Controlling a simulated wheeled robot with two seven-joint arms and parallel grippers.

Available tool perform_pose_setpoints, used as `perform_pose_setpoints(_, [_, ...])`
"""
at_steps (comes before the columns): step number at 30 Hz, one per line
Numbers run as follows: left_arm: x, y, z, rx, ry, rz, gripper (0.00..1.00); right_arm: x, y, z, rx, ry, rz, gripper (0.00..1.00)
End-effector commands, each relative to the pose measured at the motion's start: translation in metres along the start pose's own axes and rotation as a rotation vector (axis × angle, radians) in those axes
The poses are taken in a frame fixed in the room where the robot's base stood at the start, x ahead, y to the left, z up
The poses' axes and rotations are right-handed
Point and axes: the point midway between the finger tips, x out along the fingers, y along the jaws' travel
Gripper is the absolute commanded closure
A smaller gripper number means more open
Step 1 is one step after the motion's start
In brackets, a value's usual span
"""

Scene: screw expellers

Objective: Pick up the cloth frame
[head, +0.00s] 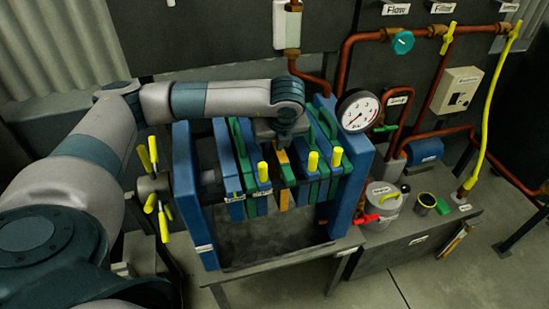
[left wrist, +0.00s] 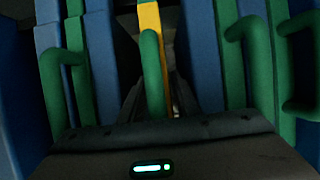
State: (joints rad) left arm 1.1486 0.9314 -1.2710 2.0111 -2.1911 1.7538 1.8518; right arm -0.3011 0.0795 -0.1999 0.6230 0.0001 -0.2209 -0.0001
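A press holds a row of blue and green plates, with one narrow yellow-orange plate (head: 283,158) near the middle. No readable label marks the cloth frame; this yellow plate may be it. In the left wrist view the yellow plate (left wrist: 149,18) stands upright behind a green handle (left wrist: 153,75). My left gripper (head: 281,138) points down over the row from above. Its dark fingers (left wrist: 154,103) show on either side of the green handle and look apart from it. The handle's lower end is hidden by the gripper body. My right gripper is not in view.
Green handles (left wrist: 247,35) and (left wrist: 56,75) of neighbouring plates stand close on both sides. Yellow-topped knobs (head: 312,161) rise along the press front. A pressure gauge (head: 358,111) and copper pipes are at right. A dark tray (head: 265,240) lies below the plates.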

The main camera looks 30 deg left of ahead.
Motion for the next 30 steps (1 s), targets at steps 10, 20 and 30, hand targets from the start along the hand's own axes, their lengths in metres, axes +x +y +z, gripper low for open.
perform_pose_setpoints(10, [-0.0001,0.0,0.0,-0.001,0.0,0.0,0.7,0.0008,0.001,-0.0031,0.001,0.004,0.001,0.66])
perform_pose_setpoints(20, [-0.0008,-0.0002,0.0006,-0.001,-0.001,-0.001,1.0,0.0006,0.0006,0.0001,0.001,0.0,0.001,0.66])
perform_pose_setpoints(30, [-0.004,-0.0005,0.002,-0.002,-0.001,-0.001,1.0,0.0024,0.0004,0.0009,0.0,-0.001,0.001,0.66])
